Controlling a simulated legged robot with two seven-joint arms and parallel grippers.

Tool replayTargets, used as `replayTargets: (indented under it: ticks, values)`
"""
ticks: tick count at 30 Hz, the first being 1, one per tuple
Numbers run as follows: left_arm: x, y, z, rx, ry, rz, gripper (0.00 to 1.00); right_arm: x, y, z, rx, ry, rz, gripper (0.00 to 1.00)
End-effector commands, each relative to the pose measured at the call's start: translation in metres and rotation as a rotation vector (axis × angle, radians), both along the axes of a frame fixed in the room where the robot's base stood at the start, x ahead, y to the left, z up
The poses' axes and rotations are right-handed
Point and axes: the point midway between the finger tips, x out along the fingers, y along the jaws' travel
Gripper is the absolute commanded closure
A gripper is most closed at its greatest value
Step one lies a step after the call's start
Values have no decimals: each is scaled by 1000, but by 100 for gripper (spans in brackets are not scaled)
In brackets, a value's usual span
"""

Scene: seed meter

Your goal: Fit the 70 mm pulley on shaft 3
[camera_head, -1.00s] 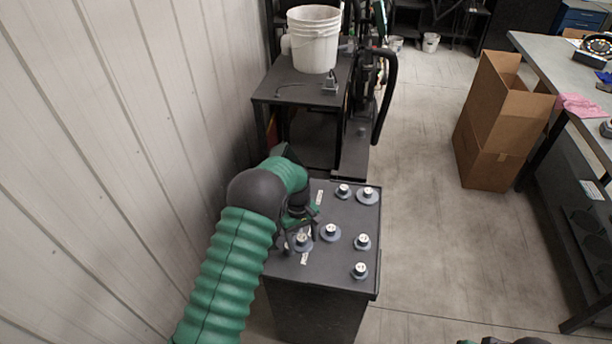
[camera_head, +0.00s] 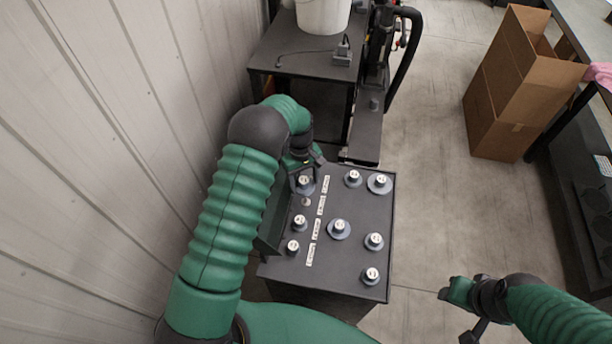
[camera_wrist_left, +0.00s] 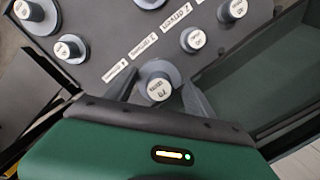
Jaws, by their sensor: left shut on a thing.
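My left gripper (camera_head: 305,185) is shut on a grey pulley (camera_head: 304,180) with a white labelled cap, at the far left corner of the black stand top (camera_head: 345,262). In the left wrist view the fingers flank this pulley (camera_wrist_left: 158,82); its label is too blurred to read surely, and its underside is hidden. White label strips (camera_head: 315,229) run beside it, also seen in the left wrist view (camera_wrist_left: 143,46). A small round stub (camera_head: 306,202) shows just nearer than the gripper. My right gripper (camera_head: 456,291) hangs off the stand's right side; its fingers are unclear.
Several other capped pulleys stand on the top: two at the back right (camera_head: 380,182), one mid-top (camera_head: 339,229), two at right (camera_head: 373,241) and two small ones at left (camera_head: 299,222). A wall (camera_head: 90,150) is close left. A cardboard box (camera_head: 500,120) stands at right.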

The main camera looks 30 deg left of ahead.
Motion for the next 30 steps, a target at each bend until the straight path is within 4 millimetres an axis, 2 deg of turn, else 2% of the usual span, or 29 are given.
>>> replayTargets:
  ticks: [9, 18, 30]
  values:
    - [1, -5, -23, 3, 2, -2, 82, 0, 0, -17, 0, 0, 0, 53]
    - [1, -1, -47, 0, 1, -1, 82, 0, 0, -32, 0, 0, 0, 53]
    - [1, -2, -49, 1, 1, -2, 82, 0, 0, -33, 0, 0, 0, 53]
